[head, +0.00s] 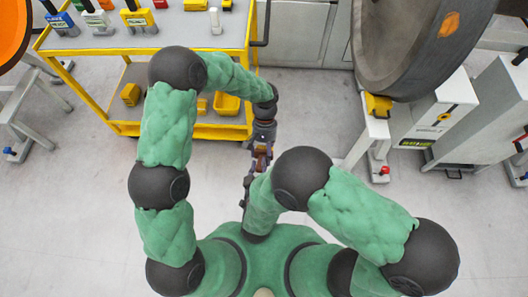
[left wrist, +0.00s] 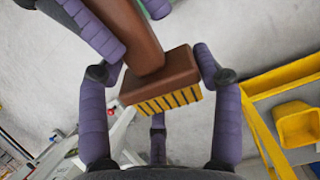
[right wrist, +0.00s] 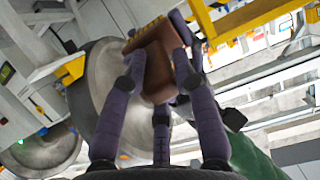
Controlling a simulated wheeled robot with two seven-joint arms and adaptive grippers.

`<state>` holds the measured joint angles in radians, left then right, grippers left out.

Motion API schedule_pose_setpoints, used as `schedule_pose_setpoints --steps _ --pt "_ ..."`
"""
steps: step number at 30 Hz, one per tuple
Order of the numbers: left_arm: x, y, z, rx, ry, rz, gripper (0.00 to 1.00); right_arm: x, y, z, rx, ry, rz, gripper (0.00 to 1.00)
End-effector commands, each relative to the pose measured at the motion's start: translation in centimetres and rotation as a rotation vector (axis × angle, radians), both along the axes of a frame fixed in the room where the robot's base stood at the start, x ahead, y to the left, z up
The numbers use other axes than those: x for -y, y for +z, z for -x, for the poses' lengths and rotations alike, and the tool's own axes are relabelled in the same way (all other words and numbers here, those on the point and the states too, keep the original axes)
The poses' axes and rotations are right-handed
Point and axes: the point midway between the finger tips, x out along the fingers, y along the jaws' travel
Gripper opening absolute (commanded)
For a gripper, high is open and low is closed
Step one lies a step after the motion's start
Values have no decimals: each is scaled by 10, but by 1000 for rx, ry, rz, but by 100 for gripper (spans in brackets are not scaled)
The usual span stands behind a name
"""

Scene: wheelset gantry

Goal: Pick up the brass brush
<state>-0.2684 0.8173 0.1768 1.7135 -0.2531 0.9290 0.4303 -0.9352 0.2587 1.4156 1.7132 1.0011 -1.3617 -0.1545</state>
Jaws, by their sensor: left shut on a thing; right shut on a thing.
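The brass brush (left wrist: 165,80) has a brown block, a brown handle and yellow bristles in rows. In the left wrist view my left gripper (left wrist: 152,78) is shut on the block, its purple fingers on either side. My right gripper (left wrist: 98,30) shows there at the top left, its fingers at the handle. In the right wrist view the brown brush (right wrist: 155,62) sits between my right gripper's fingers (right wrist: 160,50), which are shut on it. In the head view both grippers meet around the brush (head: 262,158), small and partly hidden, above the floor.
A yellow cart (head: 185,130) with tools and bins stands at the back left. A large grey wheel (head: 410,50) on a stand is at the back right. Open floor lies between cart and wheel stand.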

Motion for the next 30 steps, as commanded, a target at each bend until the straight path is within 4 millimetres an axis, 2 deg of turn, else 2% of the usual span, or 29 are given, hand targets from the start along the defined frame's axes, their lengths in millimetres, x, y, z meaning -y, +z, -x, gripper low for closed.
schedule_pose_setpoints --steps 8,13,16,18,24,30 --pt "-3 -5 3 -7 -10 -4 28 -1 16 -4 19 -8 -7 0" --pt "-3 -5 4 -9 -11 -4 26 -1 42 -4 19 -7 -9 0" --pt "-3 -5 4 -9 -11 -4 20 -1 59 -3 16 -6 -10 0" --pt "-3 -6 4 -8 -10 -4 22 -1 72 -3 16 -7 -10 0" --pt "-3 -6 4 -8 -10 -4 17 -2 97 -3 14 -3 -9 0" --pt "-2 -6 5 -9 -10 -3 14 -2 105 -3 12 -3 -10 0"
